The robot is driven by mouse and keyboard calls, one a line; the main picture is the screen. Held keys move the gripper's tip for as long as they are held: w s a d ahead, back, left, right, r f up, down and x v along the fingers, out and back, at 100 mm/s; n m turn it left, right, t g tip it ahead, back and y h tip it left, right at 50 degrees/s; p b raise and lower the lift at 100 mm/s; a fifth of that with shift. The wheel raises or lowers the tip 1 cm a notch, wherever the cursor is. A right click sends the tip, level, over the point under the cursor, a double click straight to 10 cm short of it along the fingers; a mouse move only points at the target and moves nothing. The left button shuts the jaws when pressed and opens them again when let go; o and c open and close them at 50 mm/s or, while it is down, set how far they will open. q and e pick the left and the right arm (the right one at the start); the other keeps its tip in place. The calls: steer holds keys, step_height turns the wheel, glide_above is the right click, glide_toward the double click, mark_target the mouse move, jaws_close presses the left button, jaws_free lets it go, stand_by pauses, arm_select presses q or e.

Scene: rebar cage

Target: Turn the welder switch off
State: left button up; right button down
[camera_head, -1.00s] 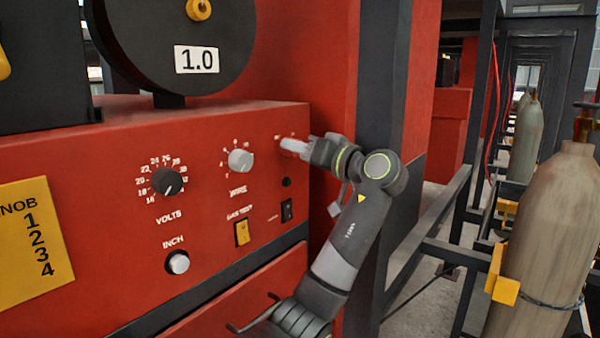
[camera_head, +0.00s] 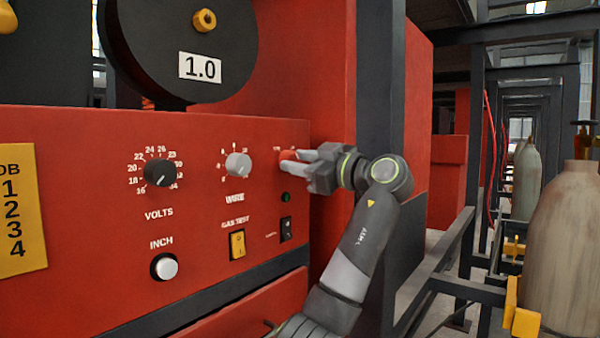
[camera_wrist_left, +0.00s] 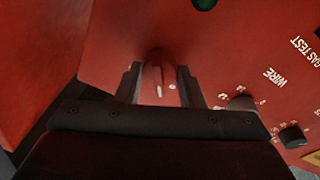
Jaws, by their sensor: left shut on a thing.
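The red welder panel (camera_head: 90,205) fills the left of the head view. At its upper right is a red rotary switch knob (camera_head: 288,155). My left gripper (camera_head: 294,160) is shut on this knob, with one finger above it and one below. In the left wrist view, the red knob (camera_wrist_left: 157,72) sits between the two dark fingers of my left gripper (camera_wrist_left: 159,88). A white mark shows on the knob. The fingers partly hide the knob and its labels in the head view. My right gripper is not in view.
A dark green round lamp (camera_head: 286,197) and a black rocker switch (camera_head: 286,229) sit below the knob. The wire dial (camera_head: 238,165), volts dial (camera_head: 160,172) and yellow gas test switch (camera_head: 237,244) are to the left. Gas cylinders (camera_head: 565,250) stand at the right.

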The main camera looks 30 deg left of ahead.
arm_select(q)
steer(key=shift+f+n+b, duration=0.1)
steer(key=shift+n+b, duration=0.25)
steer(key=shift+n, duration=0.55)
steer(key=o, duration=1)
steer(key=shift+d, duration=0.15)
steer(key=d+b, duration=0.1)
steer(key=d, duration=0.4)
steer(key=d+f+b, duration=0.1)
steer(key=d, duration=0.5)
steer(key=s+d, duration=0.1)
steer(key=d, duration=0.5)
steer(key=shift+s+f+b, duration=0.1)
steer(key=shift+f+b, duration=0.2)
steer(key=shift+b, duration=0.1)
